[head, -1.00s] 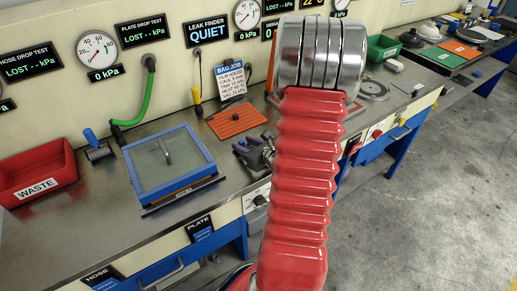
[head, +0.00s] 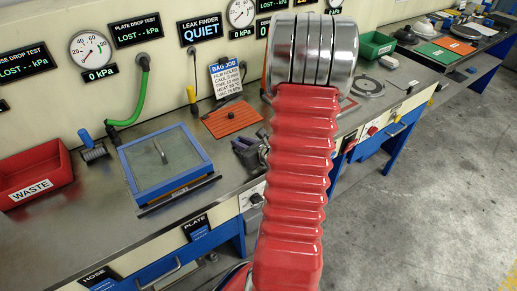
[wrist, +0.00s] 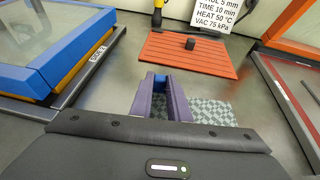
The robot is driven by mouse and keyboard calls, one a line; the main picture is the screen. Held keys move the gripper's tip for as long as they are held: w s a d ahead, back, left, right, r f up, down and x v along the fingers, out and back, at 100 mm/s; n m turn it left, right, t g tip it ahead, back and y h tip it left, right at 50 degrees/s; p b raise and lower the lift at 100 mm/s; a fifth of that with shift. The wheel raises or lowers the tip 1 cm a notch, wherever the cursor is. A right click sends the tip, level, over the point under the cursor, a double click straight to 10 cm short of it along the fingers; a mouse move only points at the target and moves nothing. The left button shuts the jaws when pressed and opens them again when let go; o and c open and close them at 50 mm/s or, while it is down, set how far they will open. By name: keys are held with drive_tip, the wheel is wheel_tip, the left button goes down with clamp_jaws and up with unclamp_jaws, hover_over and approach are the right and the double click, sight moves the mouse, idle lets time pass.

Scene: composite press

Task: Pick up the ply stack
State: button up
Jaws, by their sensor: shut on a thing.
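The ply stack (wrist: 212,113) is a grey-green checked woven sheet lying low under my gripper in the wrist view. My gripper (wrist: 163,86) has two purple fingers, shut on a small blue piece (wrist: 160,82) above the stack. I cannot tell how this piece joins the stack, or whether the stack is clear of the bench. In the head view my gripper (head: 249,152) is partly hidden behind my red arm, and the stack cannot be made out.
A blue-framed glass-topped box (head: 165,162) stands left of my gripper. An orange ribbed plate (head: 232,119) with a dark knob lies behind it. An orange-edged tray (wrist: 292,90) is close on the right. A red waste bin (head: 36,175) stands far left on the steel bench.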

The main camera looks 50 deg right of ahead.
clamp_jaws()
drive_tip(key=shift+r, duration=0.15)
wheel_tip(320, 180, up, 10)
idle(0.7)
idle(0.6)
